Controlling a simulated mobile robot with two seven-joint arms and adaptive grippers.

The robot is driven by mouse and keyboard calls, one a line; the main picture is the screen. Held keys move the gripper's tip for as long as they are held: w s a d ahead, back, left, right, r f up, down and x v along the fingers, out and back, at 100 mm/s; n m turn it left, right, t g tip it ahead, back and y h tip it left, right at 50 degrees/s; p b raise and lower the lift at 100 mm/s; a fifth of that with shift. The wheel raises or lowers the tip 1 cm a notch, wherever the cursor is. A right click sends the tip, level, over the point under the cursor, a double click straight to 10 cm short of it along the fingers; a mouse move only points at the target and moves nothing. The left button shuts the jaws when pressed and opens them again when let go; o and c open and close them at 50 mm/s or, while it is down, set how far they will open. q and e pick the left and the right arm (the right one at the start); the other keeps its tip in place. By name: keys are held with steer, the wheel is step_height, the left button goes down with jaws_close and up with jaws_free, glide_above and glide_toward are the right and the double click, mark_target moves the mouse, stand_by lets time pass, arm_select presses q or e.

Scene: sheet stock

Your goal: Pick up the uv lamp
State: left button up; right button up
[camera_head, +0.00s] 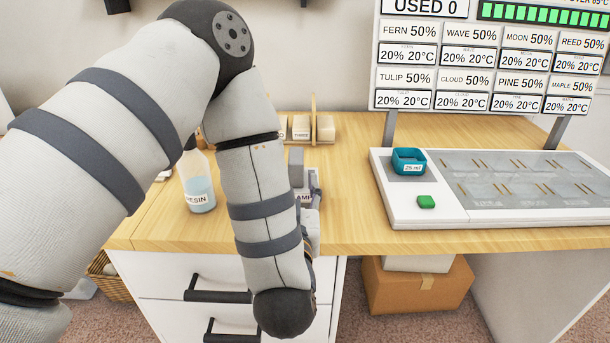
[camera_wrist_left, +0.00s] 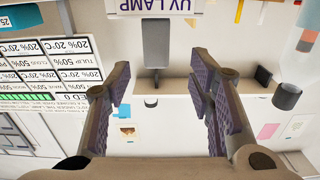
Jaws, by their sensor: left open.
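The uv lamp has a grey upright part (camera_head: 296,168) and a white label ending in "AMP" (camera_head: 305,198); it stands near the table's front edge, partly hidden by my left arm. In the left wrist view, which is upside down, its "UV LAMP" label is cut by the top edge and its grey part (camera_wrist_left: 156,42) points down between the lines of my fingers. My left gripper (camera_wrist_left: 160,88) is open with nothing between its pads. In the head view the arm hides most of that gripper. My right gripper is not in view.
A resin bottle (camera_head: 198,183) stands left of my left arm. Small labelled blocks (camera_head: 301,127) stand behind the lamp. Bare wooden tabletop (camera_head: 350,190) separates lamp and panel.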

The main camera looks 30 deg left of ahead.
mark_target(296, 160)
arm_select(q)
steer(key=shift+w+a+f, duration=0.25)
steer(key=shift+w+a, duration=0.1)
steer(key=shift+a, duration=0.1)
steer(key=x, duration=0.7)
steer(key=shift+w+d+r, duration=0.15)
steer(key=shift+w+r, duration=0.1)
steer(key=shift+w, duration=0.25)
jaws_close()
